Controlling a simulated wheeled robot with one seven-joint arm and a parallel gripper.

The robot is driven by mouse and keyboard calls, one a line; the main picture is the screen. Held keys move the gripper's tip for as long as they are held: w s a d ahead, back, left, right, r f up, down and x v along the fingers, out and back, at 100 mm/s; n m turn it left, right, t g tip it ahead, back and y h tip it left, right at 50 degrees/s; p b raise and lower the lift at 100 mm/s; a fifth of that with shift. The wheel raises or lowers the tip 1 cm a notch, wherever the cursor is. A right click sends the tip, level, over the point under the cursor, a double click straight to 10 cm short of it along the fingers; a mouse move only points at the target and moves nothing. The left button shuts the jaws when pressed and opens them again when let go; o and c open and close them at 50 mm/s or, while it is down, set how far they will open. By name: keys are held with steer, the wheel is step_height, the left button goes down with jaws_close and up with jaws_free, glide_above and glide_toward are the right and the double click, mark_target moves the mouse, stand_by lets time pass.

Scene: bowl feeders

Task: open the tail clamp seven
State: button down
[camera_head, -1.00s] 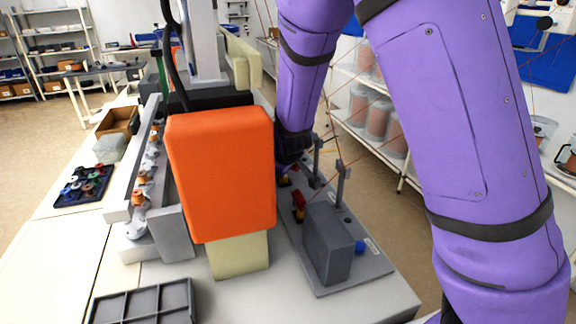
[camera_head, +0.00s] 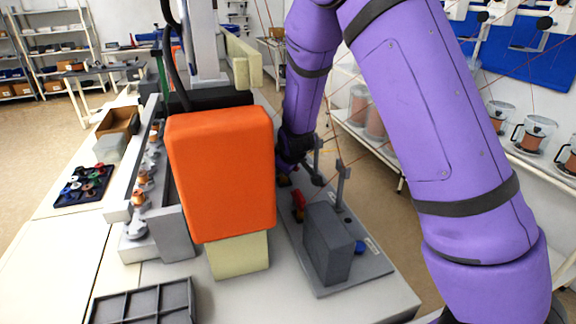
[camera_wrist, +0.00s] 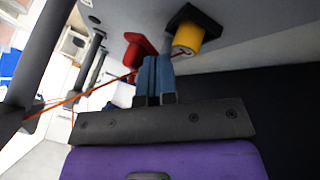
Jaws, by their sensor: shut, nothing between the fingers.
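A red lever-like part (camera_wrist: 138,48) and a yellow cylinder on a black block (camera_wrist: 190,36) are on a grey plate in the wrist view. No label shows which clamp is number seven. My gripper (camera_wrist: 154,62) has its two blue fingers together and empty. The fingertips are between the red part and the yellow cylinder, close to both; I cannot tell whether they touch. In the head view the red part (camera_head: 299,199) stands on the grey baseplate (camera_head: 372,270), behind a grey box. There my dark wrist hides the fingers.
A large orange block (camera_head: 220,170) stands just left of my wrist. The grey box (camera_head: 327,243) and thin posts (camera_head: 343,185) rise from the baseplate. A thin red line (camera_wrist: 90,90) crosses the wrist view. A rail with several spools (camera_head: 142,190) lies at left.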

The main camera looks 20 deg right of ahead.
steer(key=shift+w+d+n+y, duration=0.15)
steer(key=shift+d+n+y, duration=0.35)
steer(key=shift+n, duration=0.2)
stand_by(0.6)
steer(key=shift+w+d, duration=0.45)
steer(key=shift+d, duration=0.25)
steer(key=shift+w+d, duration=0.1)
steer(key=shift+d, duration=0.05)
stand_by(0.4)
